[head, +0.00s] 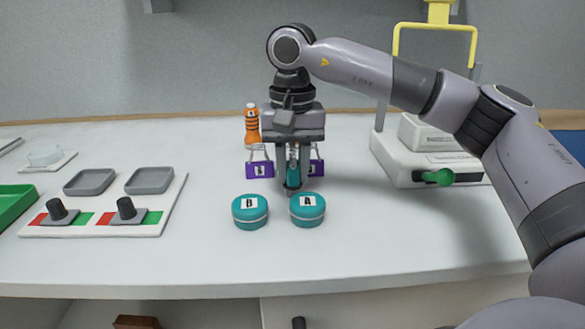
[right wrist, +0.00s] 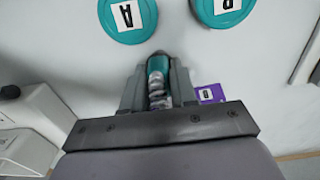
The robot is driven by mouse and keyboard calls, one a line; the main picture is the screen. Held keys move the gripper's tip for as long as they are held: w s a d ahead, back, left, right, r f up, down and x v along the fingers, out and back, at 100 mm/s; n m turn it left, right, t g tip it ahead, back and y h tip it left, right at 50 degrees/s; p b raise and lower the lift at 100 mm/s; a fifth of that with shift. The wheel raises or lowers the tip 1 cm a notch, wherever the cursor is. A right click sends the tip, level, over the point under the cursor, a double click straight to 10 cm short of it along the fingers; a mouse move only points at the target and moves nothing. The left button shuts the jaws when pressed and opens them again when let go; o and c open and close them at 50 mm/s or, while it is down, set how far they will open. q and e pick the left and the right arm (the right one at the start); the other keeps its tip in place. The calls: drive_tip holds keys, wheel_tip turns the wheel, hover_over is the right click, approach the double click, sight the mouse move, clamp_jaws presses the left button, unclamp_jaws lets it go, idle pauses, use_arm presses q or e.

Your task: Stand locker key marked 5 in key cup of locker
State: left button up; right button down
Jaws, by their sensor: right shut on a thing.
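My right gripper (head: 291,188) points down over the white table, behind two teal tins. It is shut on a slim teal and silver thing (right wrist: 158,68), held upright between the fingers. The fingers hide part of it, and no number shows on it. In the right wrist view, my right gripper (right wrist: 156,85) is seen close around this thing. I cannot make out a key marked 5, a key cup or a locker in either view. My left gripper is not in view.
Teal tins marked B (head: 250,212) and A (head: 307,209) stand in front. Purple clips (head: 260,169) and an orange bottle (head: 252,125) stand behind. A switch panel (head: 150,222) lies left; a white machine (head: 425,165) with a green knob stands right. Clear table lies between panel and tins.

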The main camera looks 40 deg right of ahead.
drive_tip(key=shift+f, duration=0.2)
drive_tip(key=c, duration=0.9)
unclamp_jaws()
drive_tip(key=shift+r, duration=0.1)
